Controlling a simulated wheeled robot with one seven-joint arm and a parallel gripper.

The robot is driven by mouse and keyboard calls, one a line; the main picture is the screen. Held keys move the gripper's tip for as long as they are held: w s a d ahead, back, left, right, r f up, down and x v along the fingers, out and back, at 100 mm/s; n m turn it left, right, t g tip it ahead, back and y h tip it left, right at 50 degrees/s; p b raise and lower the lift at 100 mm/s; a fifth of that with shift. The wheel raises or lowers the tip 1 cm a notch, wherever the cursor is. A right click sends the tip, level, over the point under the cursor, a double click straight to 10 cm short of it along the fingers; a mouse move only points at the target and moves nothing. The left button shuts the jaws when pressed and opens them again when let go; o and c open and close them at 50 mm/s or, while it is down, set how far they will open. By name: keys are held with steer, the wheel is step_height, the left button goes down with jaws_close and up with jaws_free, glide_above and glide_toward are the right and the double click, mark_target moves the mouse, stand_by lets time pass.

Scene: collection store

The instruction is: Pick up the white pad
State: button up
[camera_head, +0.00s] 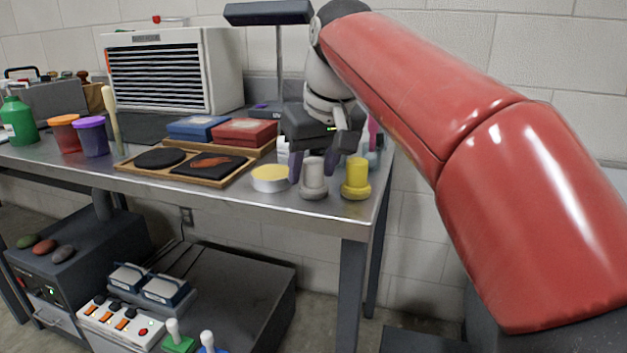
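My gripper (323,160) hangs over the right end of the metal table, pointing down, with its two dark fingers apart. No object can be seen held between them. A low round white tub with a pale yellow top (269,179) sits at the table's front edge, just left of the fingers. A greyish-white knobbed piece (314,180) stands upright in front of the fingers. A small white thing (283,150) is partly hidden behind the left finger. I cannot tell which of these, if any, is the white pad.
A yellow knobbed piece (355,180) stands close on the right, near the table corner. A wooden tray (131,167) with two dark pads and blue and red boxes (243,131) lie left. Pink and pale bottles stand behind the gripper. A white louvred cabinet (172,70) stands at the back.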

mark_target(314, 160)
steer(key=c, duration=0.8)
steer(key=shift+r, duration=5)
